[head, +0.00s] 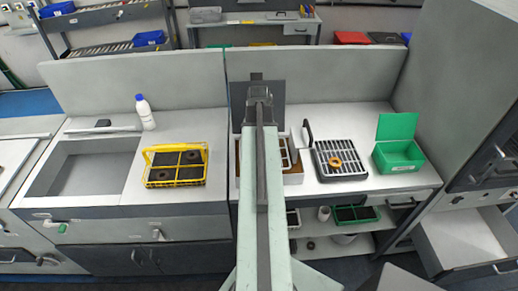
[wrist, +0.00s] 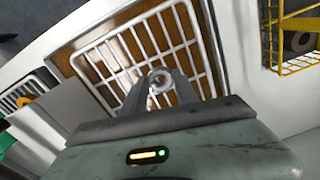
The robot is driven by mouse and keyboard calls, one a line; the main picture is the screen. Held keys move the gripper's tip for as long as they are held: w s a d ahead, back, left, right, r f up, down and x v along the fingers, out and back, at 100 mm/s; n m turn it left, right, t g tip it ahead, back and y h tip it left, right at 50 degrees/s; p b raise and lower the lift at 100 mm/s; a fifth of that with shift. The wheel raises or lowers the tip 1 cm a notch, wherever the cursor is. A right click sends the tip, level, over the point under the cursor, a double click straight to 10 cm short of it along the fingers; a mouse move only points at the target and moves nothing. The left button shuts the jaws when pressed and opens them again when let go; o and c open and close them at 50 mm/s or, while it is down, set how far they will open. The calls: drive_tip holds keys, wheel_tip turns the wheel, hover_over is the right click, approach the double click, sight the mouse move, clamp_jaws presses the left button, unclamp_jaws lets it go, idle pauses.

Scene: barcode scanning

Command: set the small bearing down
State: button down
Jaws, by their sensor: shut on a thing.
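In the wrist view my gripper (wrist: 158,88) is shut on the small bearing (wrist: 162,80), a small grey metal ring held between the fingertips. The bearing shows over a brown tray with a white wire grid (wrist: 95,66). I cannot tell whether the bearing touches the grid or is above it.
A dark tray with a white grid (head: 322,160) bears an orange ring (head: 337,162) to the right. An open green box (head: 400,167) stands further right. A white bottle (head: 145,113) stands at the left.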

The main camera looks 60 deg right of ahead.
drive_tip(key=c, duration=0.9)
unclamp_jaws()
drive_tip(key=shift+f, duration=0.1)
drive_tip(key=shift+c, duration=0.2)
drive_tip(key=shift+s, duration=0.1)
wheel_tip(320, 180, up, 12)
drive_tip(key=p, duration=1.2)
drive_tip(key=shift+r, duration=0.2)
